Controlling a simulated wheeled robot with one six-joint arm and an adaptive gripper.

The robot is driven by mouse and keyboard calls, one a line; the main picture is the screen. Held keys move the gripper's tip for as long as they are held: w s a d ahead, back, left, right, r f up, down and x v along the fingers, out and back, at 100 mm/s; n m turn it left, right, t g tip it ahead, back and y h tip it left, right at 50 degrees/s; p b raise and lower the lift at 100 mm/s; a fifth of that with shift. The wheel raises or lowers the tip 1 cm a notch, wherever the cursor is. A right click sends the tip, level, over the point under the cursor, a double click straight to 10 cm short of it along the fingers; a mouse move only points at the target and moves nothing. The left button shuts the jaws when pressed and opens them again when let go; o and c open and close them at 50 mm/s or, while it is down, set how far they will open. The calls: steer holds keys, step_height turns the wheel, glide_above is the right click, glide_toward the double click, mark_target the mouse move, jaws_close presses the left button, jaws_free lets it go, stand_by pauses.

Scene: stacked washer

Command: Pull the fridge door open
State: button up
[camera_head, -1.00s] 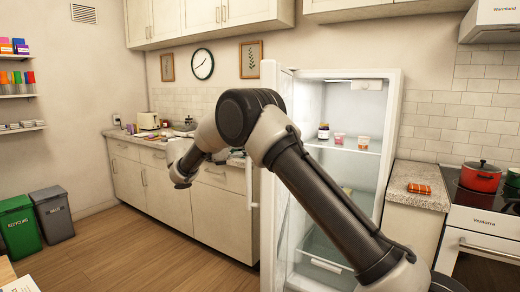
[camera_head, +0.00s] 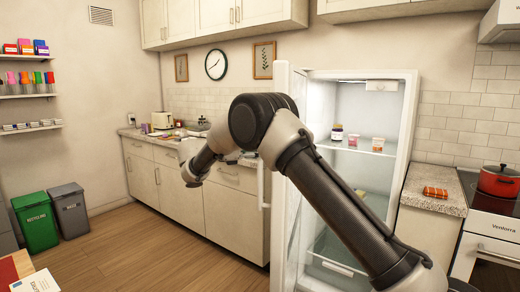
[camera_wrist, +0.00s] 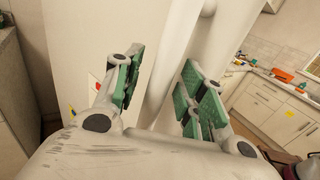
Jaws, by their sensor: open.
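The fridge door (camera_head: 282,84) stands swung out from the white fridge (camera_head: 411,120), seen nearly edge-on, and the lit inside shows. Its pale upright handle (camera_head: 262,188) is on the door's left side. In the wrist view, my gripper (camera_wrist: 160,62) has its two green-padded fingers spread. The white handle bar (camera_wrist: 180,50) runs between them, closer to the right finger; I cannot tell whether it touches. The door's white face (camera_wrist: 90,35) lies behind the left finger. In the head view my arm crosses in front of the fridge, and my fingers cannot be made out.
Counter cabinets (camera_head: 232,212) stand left of the fridge. A stove with a red pot (camera_head: 498,181) is at right. Green (camera_head: 36,222) and grey (camera_head: 70,210) bins stand at far left. The wooden floor (camera_head: 150,255) between is clear. Jars stand on the fridge shelf.

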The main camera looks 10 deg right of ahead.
steer(key=a, duration=0.7)
steer(key=shift+s, duration=0.45)
steer(key=shift+a, duration=0.1)
